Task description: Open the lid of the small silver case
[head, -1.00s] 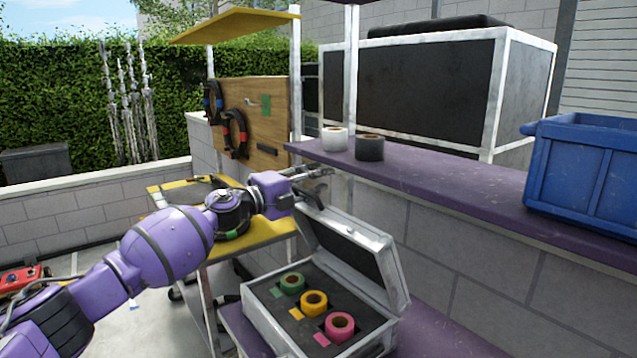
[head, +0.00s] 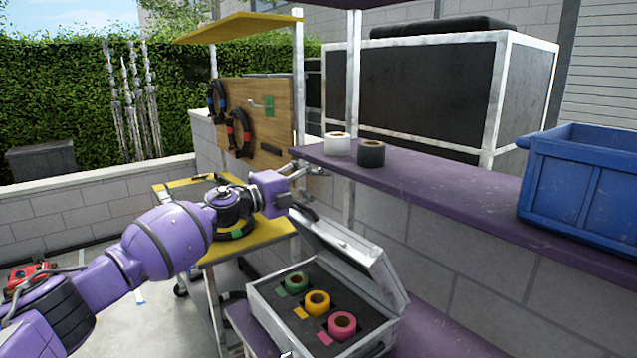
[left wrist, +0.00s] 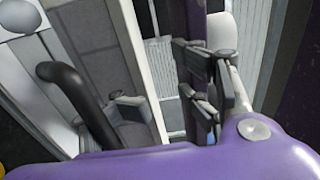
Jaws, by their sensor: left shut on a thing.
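The small silver case (head: 258,315) stands on a low purple surface with its lid (head: 382,270) raised and its dark inside in view. My left gripper (head: 306,172) is above the lid's upper left corner, beside the purple shelf's end. A black curved handle (head: 303,212) shows just below the gripper; it is large at the left of the left wrist view (left wrist: 75,95). In that view, the linked grey fingers (left wrist: 170,100) are partly closed. What they grip cannot be made out. My right gripper is not seen.
Green, yellow and pink tape rolls (head: 317,303) sit in the case's foam. The purple shelf (head: 430,185) behind carries white and black rolls (head: 371,153) and a blue crate (head: 580,190). A yellow cart (head: 195,190) stands left of the case.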

